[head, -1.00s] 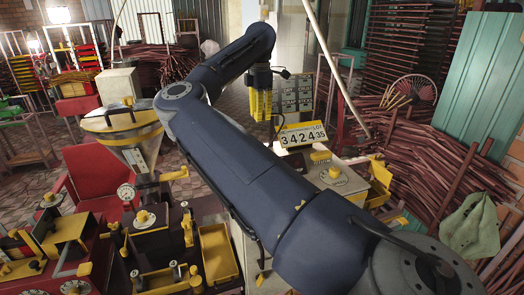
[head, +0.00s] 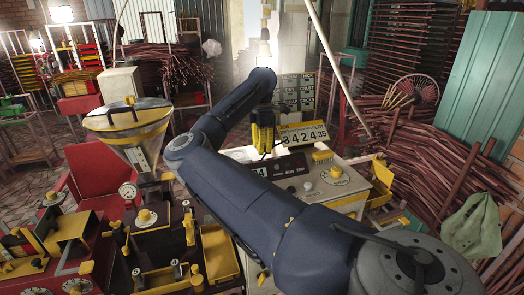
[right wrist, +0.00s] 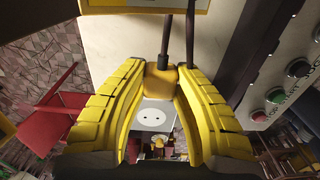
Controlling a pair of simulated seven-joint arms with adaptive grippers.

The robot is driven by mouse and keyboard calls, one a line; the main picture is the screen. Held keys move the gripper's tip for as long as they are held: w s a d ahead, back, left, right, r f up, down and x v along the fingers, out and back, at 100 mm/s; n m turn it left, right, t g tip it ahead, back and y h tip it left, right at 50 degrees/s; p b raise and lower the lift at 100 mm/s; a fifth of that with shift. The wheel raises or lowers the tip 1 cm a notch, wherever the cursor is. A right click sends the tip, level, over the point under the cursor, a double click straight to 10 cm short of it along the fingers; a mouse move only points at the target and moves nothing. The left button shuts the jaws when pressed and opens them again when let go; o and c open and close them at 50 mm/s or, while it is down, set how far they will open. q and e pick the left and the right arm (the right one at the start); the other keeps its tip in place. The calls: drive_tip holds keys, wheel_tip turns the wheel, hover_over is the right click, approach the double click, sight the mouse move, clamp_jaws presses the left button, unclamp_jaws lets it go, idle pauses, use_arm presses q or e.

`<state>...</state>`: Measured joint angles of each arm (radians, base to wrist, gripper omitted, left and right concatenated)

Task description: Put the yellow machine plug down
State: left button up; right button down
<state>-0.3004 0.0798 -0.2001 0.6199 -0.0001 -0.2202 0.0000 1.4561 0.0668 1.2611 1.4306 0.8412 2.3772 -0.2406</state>
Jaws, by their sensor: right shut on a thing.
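My right gripper (head: 262,148) points down over the pale machine top (head: 350,190), just left of the number sign. In the right wrist view its yellow ribbed fingers (right wrist: 161,82) are closed on the yellow machine plug (right wrist: 160,76), which sits between the fingertips. Dark cords run up past the plug. A white round face with two dark dots (right wrist: 152,113) shows between the fingers; I cannot tell what it belongs to. In the head view the plug is too small to make out, and I cannot tell whether it touches the top. My left gripper is not in view.
A black control panel (head: 283,168) and a yellow block (head: 322,156) are on the machine top. The number sign (head: 303,134) stands behind. Buttons (right wrist: 275,95) show close at right in the wrist view. A metal hopper (head: 132,128) stands left.

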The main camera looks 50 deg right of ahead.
drive_tip(key=shift+f, duration=0.75)
drive_tip(key=shift+f, duration=0.65)
drive_tip(key=c, duration=1.1)
unclamp_jaws()
drive_tip(key=shift+c, duration=0.2)
wheel_tip(320, 180, up, 13)
drive_tip(key=shift+r, duration=0.15)
